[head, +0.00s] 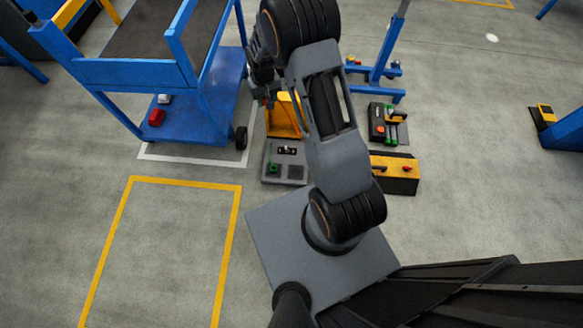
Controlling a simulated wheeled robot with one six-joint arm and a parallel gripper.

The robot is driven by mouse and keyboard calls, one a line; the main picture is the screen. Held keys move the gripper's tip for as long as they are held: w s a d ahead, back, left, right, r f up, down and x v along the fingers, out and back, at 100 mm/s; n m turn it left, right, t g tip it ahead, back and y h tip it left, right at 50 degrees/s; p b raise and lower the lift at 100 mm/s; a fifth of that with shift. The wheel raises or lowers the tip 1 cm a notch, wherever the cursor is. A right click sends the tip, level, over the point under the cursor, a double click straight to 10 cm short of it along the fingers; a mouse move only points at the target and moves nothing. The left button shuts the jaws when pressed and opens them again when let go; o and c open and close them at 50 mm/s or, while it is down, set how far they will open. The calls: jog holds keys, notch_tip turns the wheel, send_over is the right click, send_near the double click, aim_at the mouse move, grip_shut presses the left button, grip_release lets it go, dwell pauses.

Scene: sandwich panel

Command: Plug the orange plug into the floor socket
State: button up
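My gripper (266,98) shows at the upper middle of the head view, beside my raised arm. It is small and dark, above the left edge of a yellow-orange box (285,116). I cannot tell whether its fingers are open or hold anything. A grey floor panel (270,150) lies just below that box, with a green piece (273,170), a dark fitting with light marks and a dark square. Which of these is the floor socket is not clear. I cannot make out the orange plug for certain. A small orange-red spot (380,130) shows on the dark tray right of my arm.
A blue cart (130,72) stands at upper left with a red object (156,117) on its lower shelf. A dark tray (374,114) and a yellow-and-black box (396,170) lie right of my arm. A blue stand (384,68) is behind. Floor at lower left is clear.

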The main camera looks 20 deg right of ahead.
jog(key=d+f+m+b, duration=0.1)
jog(key=d+f+b, duration=0.3)
jog(key=f, duration=0.9)
jog(key=d+f+m+b, duration=0.15)
jog(key=f+b, duration=0.35)
jog(key=f, duration=0.7)
jog(key=m+b, duration=0.4)
jog(key=b, duration=0.4)
send_near(296, 174)
jog(key=shift+w+f+n, duration=0.2)
jog(key=shift+w+n, duration=0.05)
jog(key=shift+w, duration=0.05)
jog(key=shift+f, duration=0.15)
jog(key=shift+f+b, duration=1.95)
jog(key=shift+f, duration=0.75)
jog(key=shift+s, duration=0.2)
jog(key=shift+b, duration=0.45)
jog(key=shift+f+b, duration=0.65)
jog(key=shift+b, duration=0.05)
